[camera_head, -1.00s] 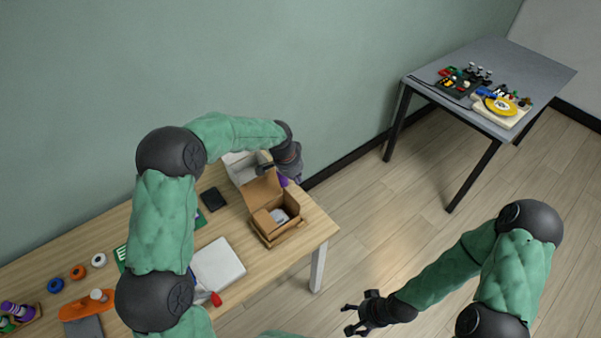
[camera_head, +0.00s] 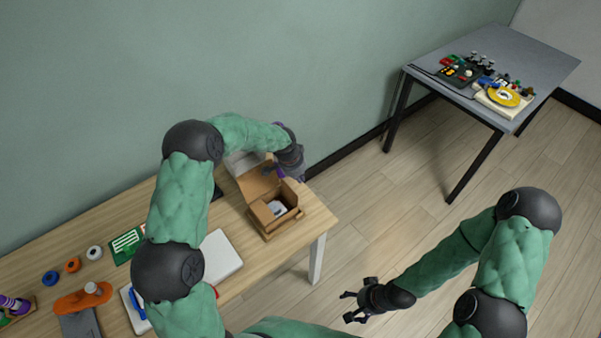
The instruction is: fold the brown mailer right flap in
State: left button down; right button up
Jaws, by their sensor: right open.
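The brown mailer (camera_head: 267,224) is an open cardboard box near the right end of the wooden table. Its lid (camera_head: 257,183) stands up at the back, and a small pale item (camera_head: 277,208) lies inside. A brown panel stands at the box's right side (camera_head: 289,191); whether it is the right flap is hard to tell. My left gripper (camera_head: 281,172) is just behind and right of the box, close to that side. Its fingers are small and partly hidden, so its opening and any contact are unclear. My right gripper (camera_head: 352,307) is open and empty over the floor, away from the table.
A white box (camera_head: 241,161) stands behind the mailer. A white pad (camera_head: 219,256), several tape rolls (camera_head: 72,265) and an orange tool (camera_head: 82,299) lie on the wooden table (camera_head: 312,215). A grey table (camera_head: 535,62) with small parts stands at the back right.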

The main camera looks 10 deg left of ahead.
pick_arm(q)
jog(key=shift+s+a+r, duration=0.2)
jog(key=shift+s+a, duration=0.7)
jog(key=shift+s, duration=0.25)
jog(key=shift+d, duration=0.1)
pick_arm(e)
jog(key=shift+a, duration=0.1)
